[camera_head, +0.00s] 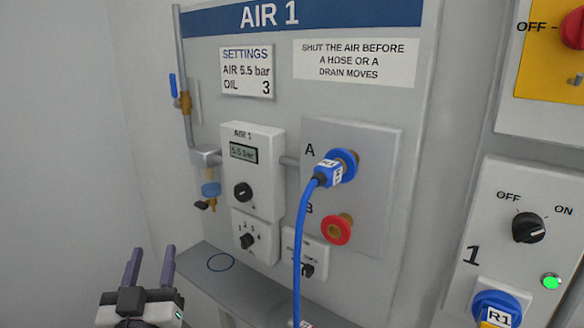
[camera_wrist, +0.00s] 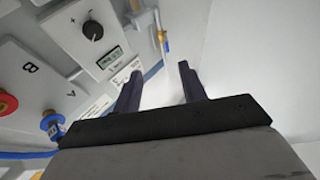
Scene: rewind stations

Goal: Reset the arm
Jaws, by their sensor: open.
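My gripper (camera_head: 151,266) is at the lower left of the head view, in front of the AIR 1 panel (camera_head: 400,100) and left of its shelf. Its two dark fingers stand apart with nothing between them. In the wrist view my gripper (camera_wrist: 158,82) also shows empty, with the panel on the left and plain wall on the right. The fingers touch nothing that I can see.
A blue hose (camera_head: 303,230) is plugged into blue port A (camera_head: 348,162); red port B (camera_head: 336,230) is empty. A regulator box (camera_head: 252,165) reads 5.5 bar. A shelf (camera_head: 200,262) juts out below. A switch box (camera_head: 530,235) with a green lamp stands right.

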